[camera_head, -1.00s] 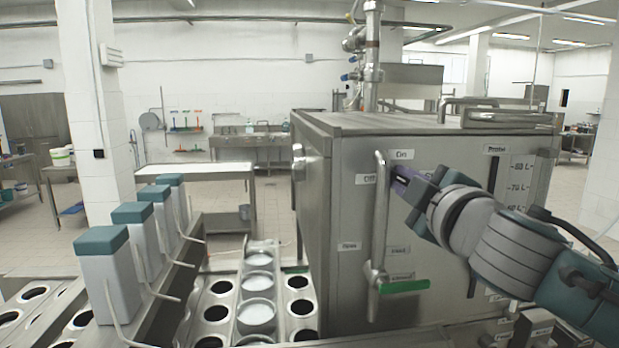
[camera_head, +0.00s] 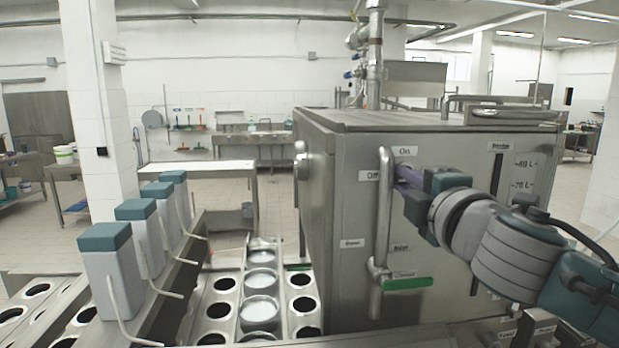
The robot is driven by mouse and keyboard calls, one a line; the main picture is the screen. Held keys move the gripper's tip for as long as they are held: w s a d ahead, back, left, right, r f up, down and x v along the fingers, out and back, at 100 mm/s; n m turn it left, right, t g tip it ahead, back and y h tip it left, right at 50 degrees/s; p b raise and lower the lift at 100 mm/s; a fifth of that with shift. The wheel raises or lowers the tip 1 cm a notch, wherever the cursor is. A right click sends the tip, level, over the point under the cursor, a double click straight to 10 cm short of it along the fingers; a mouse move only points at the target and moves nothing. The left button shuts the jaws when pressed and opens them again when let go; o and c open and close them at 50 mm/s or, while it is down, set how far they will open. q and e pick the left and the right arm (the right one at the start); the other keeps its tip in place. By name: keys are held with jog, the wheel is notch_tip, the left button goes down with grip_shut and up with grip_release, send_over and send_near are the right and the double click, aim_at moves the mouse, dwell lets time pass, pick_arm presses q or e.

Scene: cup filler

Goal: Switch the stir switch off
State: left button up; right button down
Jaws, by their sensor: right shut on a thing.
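The steel tank's front (camera_head: 350,215) carries an "On" label (camera_head: 404,151) above and an "Off" label (camera_head: 369,175) to the left of the stir switch's place. My right gripper (camera_head: 399,177), with purple fingers, reaches in from the right to just below the "On" label. It is shut on the stir switch, which the fingers and the vertical steel pipe hide, so its setting cannot be read. My left gripper is not in view.
The vertical steel pipe (camera_head: 385,220) stands close to the left of my right fingertips, with a green handle (camera_head: 408,284) below. A tray with several cup holes (camera_head: 222,311) lies left of the tank. Several grey dispensers with teal lids (camera_head: 109,275) stand further left.

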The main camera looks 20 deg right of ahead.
jog(key=c, duration=0.9)
grip_release()
jog(key=b+v, duration=0.3)
jog(key=v, duration=0.7)
jog(key=shift+d, duration=0.1)
